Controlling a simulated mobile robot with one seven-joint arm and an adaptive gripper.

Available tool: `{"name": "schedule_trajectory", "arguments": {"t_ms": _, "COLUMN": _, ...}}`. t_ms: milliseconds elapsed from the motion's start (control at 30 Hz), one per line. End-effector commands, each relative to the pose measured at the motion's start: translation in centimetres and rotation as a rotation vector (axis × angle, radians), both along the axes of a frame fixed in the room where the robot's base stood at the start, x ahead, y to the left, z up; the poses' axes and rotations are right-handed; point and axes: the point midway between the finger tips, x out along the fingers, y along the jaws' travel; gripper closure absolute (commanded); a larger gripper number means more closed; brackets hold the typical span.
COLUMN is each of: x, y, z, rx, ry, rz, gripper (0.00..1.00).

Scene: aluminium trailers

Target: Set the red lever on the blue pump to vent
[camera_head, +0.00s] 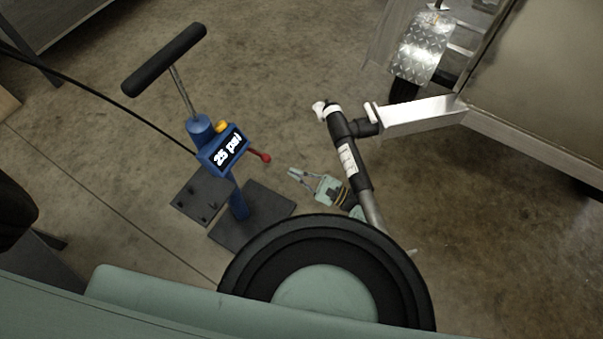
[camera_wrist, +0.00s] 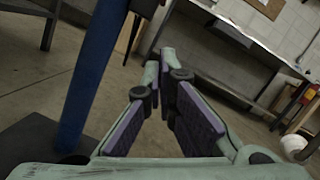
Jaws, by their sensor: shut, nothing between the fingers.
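The blue pump (camera_head: 238,203) stands upright on a dark base plate, with a black T-handle on top and a box display reading 25 psi. Its red lever (camera_head: 261,156) sticks out from the right side of the display box, tipped with a red knob. My gripper (camera_head: 293,174) is to the right of and below the red knob, apart from it, with its fingers pointing toward the pump. In the wrist view my gripper's fingers (camera_wrist: 165,62) converge at the tips with nothing between them. The blue pump column (camera_wrist: 92,75) is left of the fingers there; the red lever is not visible in that view.
A trailer (camera_head: 540,90) with an aluminium tongue (camera_head: 425,114) and a black jack post (camera_head: 349,158) stands to the right, close to my wrist. A black hose (camera_head: 100,98) runs left from the pump.

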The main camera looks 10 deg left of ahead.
Motion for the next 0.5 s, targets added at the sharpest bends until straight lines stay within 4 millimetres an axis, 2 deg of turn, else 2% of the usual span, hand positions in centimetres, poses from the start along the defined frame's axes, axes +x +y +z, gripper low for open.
{"name": "schedule_trajectory", "arguments": {"t_ms": 100, "x": 0.5, "y": 2.7, "z": 0.9, "rx": -0.001, "ry": -0.001, "rz": 0.005, "gripper": 1.0}}
{"name": "schedule_trajectory", "arguments": {"t_ms": 267, "x": 1.3, "y": 5.8, "z": 1.6, "rx": 0.0, "ry": 0.0, "rz": 0.003, "gripper": 1.0}}
{"name": "schedule_trajectory", "arguments": {"t_ms": 333, "x": 0.7, "y": 5.5, "z": 3.2, "rx": 0.0, "ry": -0.001, "rz": -0.003, "gripper": 1.0}}
{"name": "schedule_trajectory", "arguments": {"t_ms": 500, "x": -0.1, "y": 5.8, "z": 4.5, "rx": -0.001, "ry": -0.002, "rz": -0.002, "gripper": 1.0}}
